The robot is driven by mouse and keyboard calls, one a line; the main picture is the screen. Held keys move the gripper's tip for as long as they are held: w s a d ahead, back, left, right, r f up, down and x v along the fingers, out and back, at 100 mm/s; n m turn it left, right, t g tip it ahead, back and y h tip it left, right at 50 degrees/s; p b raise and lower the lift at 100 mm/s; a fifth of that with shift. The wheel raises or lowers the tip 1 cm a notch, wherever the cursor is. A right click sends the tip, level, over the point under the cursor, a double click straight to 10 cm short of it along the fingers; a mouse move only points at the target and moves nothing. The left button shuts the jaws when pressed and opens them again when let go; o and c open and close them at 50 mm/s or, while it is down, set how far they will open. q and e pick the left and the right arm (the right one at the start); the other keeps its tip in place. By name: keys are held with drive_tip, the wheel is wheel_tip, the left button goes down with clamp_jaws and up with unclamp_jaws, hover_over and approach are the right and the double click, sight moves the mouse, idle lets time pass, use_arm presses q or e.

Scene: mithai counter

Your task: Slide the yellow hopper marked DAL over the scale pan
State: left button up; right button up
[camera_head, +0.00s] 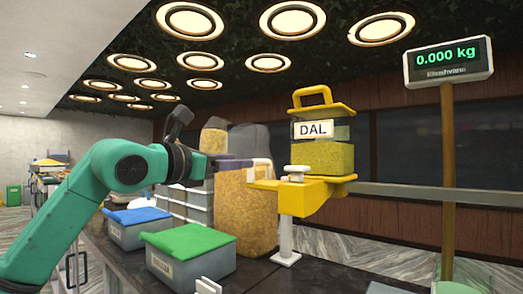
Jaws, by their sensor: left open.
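The yellow hopper marked DAL (322,155) has a clear body with yellow grains in it and a yellow handle on its lid. It sits upright on a yellow bracket (318,195) at the left end of a grey rail (440,194). A white knob (298,171) shows at the bracket's front. My left gripper (250,170) is open, to the left of the hopper and close to the bracket's left end; I cannot tell whether it touches. The scale display (447,62) reads 0.000 kg on a brown post. I cannot clearly make out the scale pan. My right gripper is not in view.
A green-lidded box (190,255) and a blue-lidded box (138,228) stand below my left arm. A white post (286,243) rises from the dark counter. The rail's length right of the hopper is clear.

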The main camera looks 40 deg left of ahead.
sight(262, 162)
use_arm(q)
drive_tip(key=w+p, duration=0.1)
drive_tip(key=w, duration=0.1)
drive_tip(key=w+p, duration=0.1)
drive_tip(key=w, duration=0.1)
drive_tip(key=w+p, duration=0.1)
drive_tip(key=w, duration=0.1)
drive_tip(key=shift+w+r, duration=0.2)
drive_tip(key=shift+r, duration=0.1)
drive_tip(key=w+p, duration=0.1)
drive_tip(key=w, duration=0.1)
drive_tip(key=w+f+p, duration=0.1)
drive_tip(key=w, duration=0.1)
drive_tip(key=shift+a+p, duration=0.15)
drive_tip(key=shift+p, duration=0.15)
drive_tip(key=shift+s, duration=0.25)
drive_tip(key=shift+w, duration=0.1)
clamp_jaws()
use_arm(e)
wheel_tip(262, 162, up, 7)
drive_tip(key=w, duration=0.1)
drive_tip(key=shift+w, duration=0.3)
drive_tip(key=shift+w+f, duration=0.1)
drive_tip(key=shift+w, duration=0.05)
